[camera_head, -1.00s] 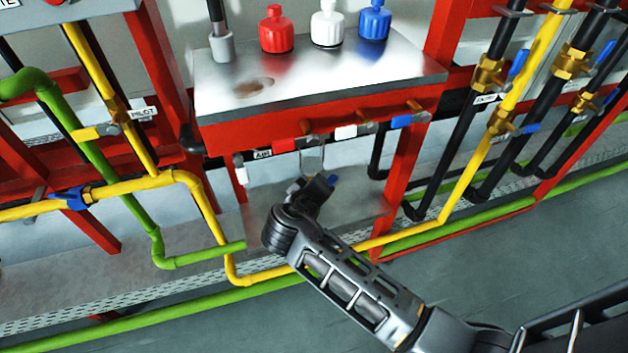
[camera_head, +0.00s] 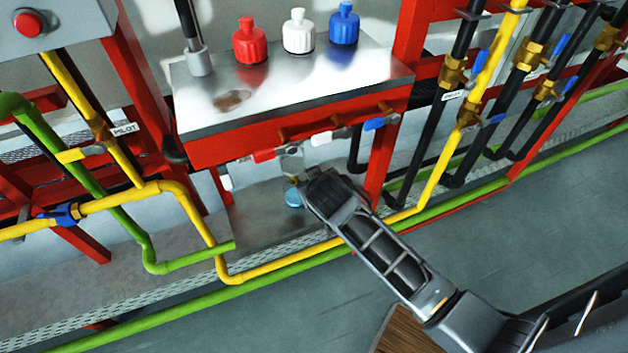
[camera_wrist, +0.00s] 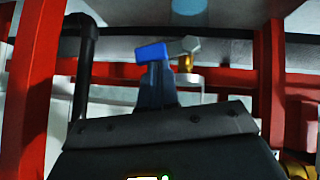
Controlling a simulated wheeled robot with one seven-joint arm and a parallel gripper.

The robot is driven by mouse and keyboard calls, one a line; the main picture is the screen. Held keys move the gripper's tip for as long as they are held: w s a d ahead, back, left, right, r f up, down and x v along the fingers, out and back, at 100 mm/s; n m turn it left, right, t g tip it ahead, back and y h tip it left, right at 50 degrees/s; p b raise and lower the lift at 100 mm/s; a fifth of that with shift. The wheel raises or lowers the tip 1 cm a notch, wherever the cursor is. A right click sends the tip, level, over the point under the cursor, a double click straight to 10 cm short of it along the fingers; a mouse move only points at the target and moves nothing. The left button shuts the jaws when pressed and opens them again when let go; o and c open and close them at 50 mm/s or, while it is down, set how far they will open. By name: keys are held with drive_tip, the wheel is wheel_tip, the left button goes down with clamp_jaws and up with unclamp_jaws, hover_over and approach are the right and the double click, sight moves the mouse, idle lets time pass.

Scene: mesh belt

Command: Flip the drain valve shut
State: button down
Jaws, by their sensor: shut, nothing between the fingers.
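The drain valve has a blue lever (camera_wrist: 151,53) on a grey metal hub (camera_wrist: 187,45), with a brass fitting (camera_wrist: 184,64) beside it. In the wrist view the lever lies sideways, crosswise to the brass fitting. In the head view, the brass fitting (camera_head: 297,182) shows under a clear bowl (camera_head: 292,163), but my gripper hides the lever. My gripper (camera_wrist: 156,72) is shut and empty. Its fingertips overlap the lever's edge in the wrist view; I cannot tell whether they touch. It also shows in the head view (camera_head: 305,188), right beside the valve.
A teal cup (camera_head: 293,199) is below the valve. Red, white and blue handles (camera_head: 382,123) line the red beam above. A red leg (camera_head: 390,150) and a black pipe (camera_head: 355,150) stand to the right. A yellow pipe (camera_head: 290,262) runs low in front.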

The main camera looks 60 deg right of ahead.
drive_tip(key=shift+r+p, duration=0.7)
drive_tip(key=shift+r, duration=0.1)
drive_tip(key=w+r+p+v, duration=0.1)
drive_tip(key=w+p+v, duration=0.1)
drive_tip(key=v, duration=1.1)
drive_tip(key=shift+d+r+p, duration=0.15)
drive_tip(key=shift+r+p, duration=0.2)
drive_tip(key=shift+p, duration=0.1)
drive_tip(key=shift+w, duration=0.1)
